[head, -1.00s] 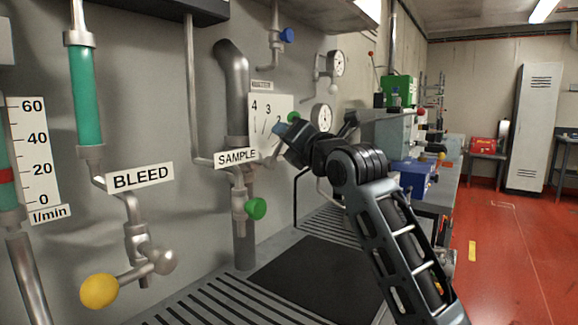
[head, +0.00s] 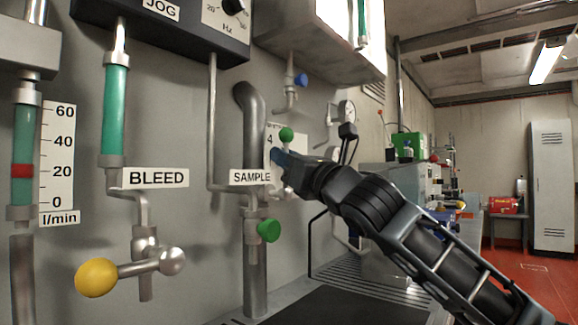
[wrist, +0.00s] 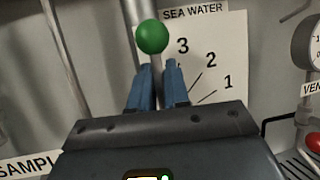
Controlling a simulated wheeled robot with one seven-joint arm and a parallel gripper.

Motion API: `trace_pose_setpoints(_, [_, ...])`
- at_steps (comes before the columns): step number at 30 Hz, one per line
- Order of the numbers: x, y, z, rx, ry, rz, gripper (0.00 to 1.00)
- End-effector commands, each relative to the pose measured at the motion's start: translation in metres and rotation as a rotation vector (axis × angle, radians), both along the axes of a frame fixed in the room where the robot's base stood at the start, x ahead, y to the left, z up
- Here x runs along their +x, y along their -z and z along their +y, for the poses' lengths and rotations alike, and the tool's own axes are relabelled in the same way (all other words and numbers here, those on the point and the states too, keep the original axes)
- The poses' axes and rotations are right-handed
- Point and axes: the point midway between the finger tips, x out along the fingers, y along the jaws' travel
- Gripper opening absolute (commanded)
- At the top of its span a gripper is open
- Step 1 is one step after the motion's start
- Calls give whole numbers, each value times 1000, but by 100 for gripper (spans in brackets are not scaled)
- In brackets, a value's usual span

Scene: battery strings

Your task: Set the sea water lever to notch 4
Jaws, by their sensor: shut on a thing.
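The sea water lever has a green ball knob (wrist: 152,36), which also shows in the head view (head: 286,134). My gripper (wrist: 159,80) is shut on the lever's shaft just below the knob, with a blue finger on each side. In the head view my gripper (head: 281,158) reaches to the lever from the right. The white notch plate (wrist: 225,55) stands behind it, with 3, 2 and 1 to the right of the knob in the wrist view. The 4 does not show there. In the head view the 4 on the plate (head: 270,141) shows just left of the knob.
The SAMPLE label (head: 250,177) and its green valve knob (head: 269,230) are left of and below my gripper. The BLEED valve's yellow knob (head: 97,278) is far left. A gauge (wrist: 315,42) and a red knob (wrist: 314,141) are at the right.

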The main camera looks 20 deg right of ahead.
Motion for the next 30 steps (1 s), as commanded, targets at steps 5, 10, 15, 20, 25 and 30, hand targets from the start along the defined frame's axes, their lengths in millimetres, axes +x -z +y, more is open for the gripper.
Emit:
trace_pose_setpoints(5, [-1, 2, 2, -22, -1, -12, 0])
trace_pose_setpoints(10, [-1, 2, 2, -27, -1, -17, 0])
trace_pose_setpoints(15, [-2, 2, 3, -28, -2, -17, 0])
trace_pose_setpoints(20, [-2, 2, 3, -27, -2, -18, 24])
trace_pose_setpoints(25, [-2, 1, 2, -27, -2, -19, 37])
trace_pose_setpoints(30, [-2, 0, 2, -26, -1, -19, 37])
